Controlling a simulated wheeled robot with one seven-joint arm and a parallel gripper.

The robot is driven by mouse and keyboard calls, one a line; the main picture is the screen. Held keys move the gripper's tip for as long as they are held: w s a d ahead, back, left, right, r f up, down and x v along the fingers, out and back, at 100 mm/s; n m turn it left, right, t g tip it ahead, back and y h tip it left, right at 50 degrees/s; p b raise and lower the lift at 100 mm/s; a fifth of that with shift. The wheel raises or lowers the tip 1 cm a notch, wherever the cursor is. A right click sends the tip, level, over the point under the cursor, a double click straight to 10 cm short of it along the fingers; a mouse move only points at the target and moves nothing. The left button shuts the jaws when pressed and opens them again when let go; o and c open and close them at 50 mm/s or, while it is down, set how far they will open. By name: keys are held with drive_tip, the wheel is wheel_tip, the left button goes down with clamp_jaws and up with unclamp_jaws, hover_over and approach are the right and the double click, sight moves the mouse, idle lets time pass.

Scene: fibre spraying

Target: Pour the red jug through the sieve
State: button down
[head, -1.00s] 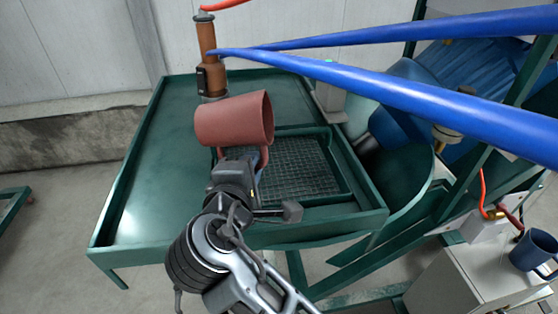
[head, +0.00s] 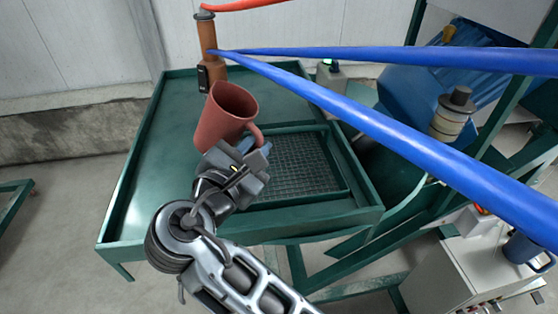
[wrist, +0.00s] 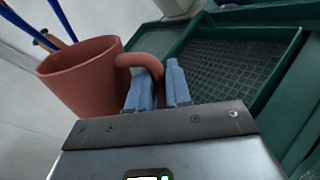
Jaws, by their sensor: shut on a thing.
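The red jug (head: 226,115) is held in the air over the green table, left of the sieve, tilted a little with its open mouth up and to the right. My gripper (head: 255,155) is shut on the jug's handle; the wrist view shows the blue fingertips (wrist: 155,88) on either side of the handle beside the jug (wrist: 85,82). The sieve (head: 300,165) is a dark mesh in a green frame set in the table's right part; it also shows in the wrist view (wrist: 228,65). The jug's inside bottom is hidden.
The green table (head: 150,170) has a raised rim and a bare left side. A brown cylinder (head: 207,45) stands at its back. Blue hoses (head: 330,90) cross above the right side. A blue mug (head: 525,250) sits on a white cabinet at the lower right.

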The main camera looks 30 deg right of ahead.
sight(241, 125)
drive_tip(key=r+n, duration=0.1)
drive_tip(key=a+r+n+h, duration=0.1)
drive_tip(key=w+r+n, duration=0.1)
drive_tip(key=r, duration=0.1)
drive_tip(key=shift+w+a+n, duration=0.1)
drive_tip(key=shift+a+n, duration=0.2)
drive_tip(key=shift+w+a+n+h, duration=0.25)
drive_tip(key=shift+a+n+h, duration=0.15)
drive_tip(key=shift+n, duration=0.5)
